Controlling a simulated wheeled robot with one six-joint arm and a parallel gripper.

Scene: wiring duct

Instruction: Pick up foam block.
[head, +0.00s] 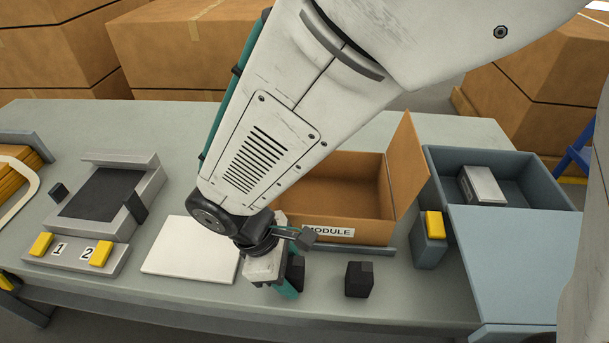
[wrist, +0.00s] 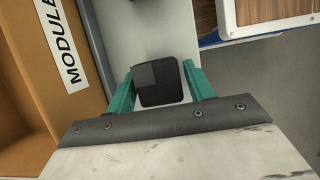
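A dark, near-black block (wrist: 160,88) with a lighter grey patch on one corner shows in the wrist view, between the two teal fingers of my gripper (wrist: 159,84). I take it as the foam block; its material is not readable. In the head view a dark block (head: 296,270) shows at my gripper (head: 284,280), partly hidden by it. The fingers stand apart, one on each side of the block, close to its sides. I cannot tell whether they touch it. A similar dark block (head: 359,279) stands on the table to the right of my gripper.
An open cardboard box (head: 345,190) labelled MODULE stands just behind my gripper. A white slab (head: 185,250) lies to the left. A blue-grey bin (head: 525,175) holding a grey box (head: 482,187) stands at the right. The table's front edge is near.

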